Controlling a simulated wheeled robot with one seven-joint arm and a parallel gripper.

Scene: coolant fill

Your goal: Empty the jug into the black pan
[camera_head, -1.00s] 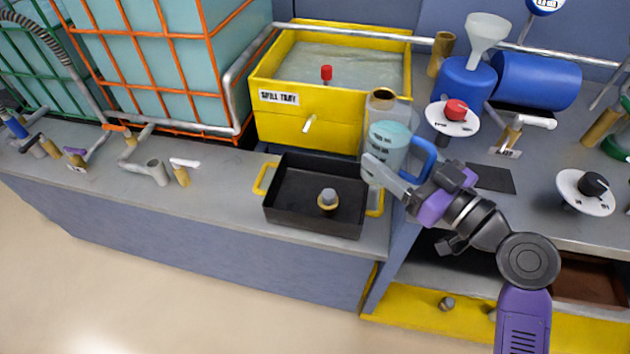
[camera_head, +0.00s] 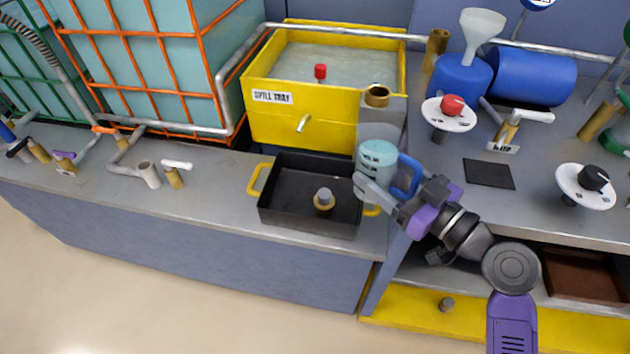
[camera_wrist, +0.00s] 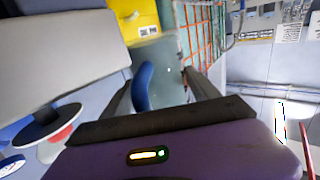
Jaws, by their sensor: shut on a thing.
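The jug (camera_head: 377,163) is clear with pale teal liquid and a blue handle (camera_head: 408,176). It looks nearly upright in the head view, above the right edge of the black pan. My gripper (camera_head: 388,195) is shut on the jug from the right. In the wrist view the jug (camera_wrist: 158,60) and its blue handle lie between my fingers. The black pan (camera_head: 285,208) sits on the grey bench and has yellow handles. A grey and tan plug-like piece (camera_head: 324,198) stands in it. The jug covers part of its right side.
A yellow spill tray (camera_head: 330,128) with a small tap stands behind the pan. Dials (camera_head: 449,113), a blue funnel container (camera_head: 461,80) and a blue drum (camera_head: 533,78) are at right. Bench left of the pan is partly clear.

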